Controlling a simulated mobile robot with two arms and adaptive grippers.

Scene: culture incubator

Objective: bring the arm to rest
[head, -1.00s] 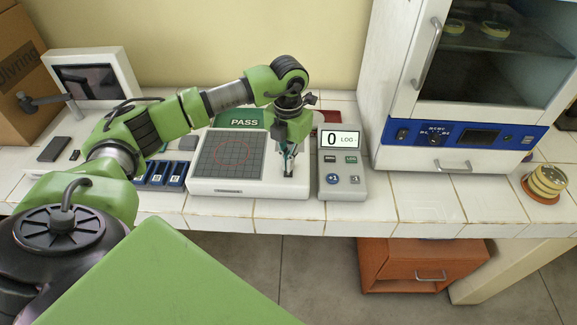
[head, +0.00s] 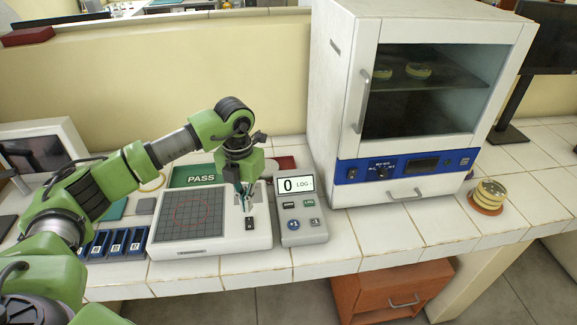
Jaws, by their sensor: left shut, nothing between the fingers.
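My left arm comes in from the left, and my left gripper (head: 246,205) points down over the right end of the white grid device (head: 215,246). Its fingers are together with nothing between them. The fingertips are just above or beside a small dark button (head: 249,223) on that device; I cannot tell whether they touch it. My right gripper is not in view.
A grey counter reading 0 (head: 303,224) stands close right of the gripper. A green PASS panel (head: 196,176) lies behind. The incubator (head: 400,192) stands at the back right, door shut, dishes inside. Stacked dishes (head: 489,194) stand to its right. Blue-fronted boxes (head: 115,246) sit left.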

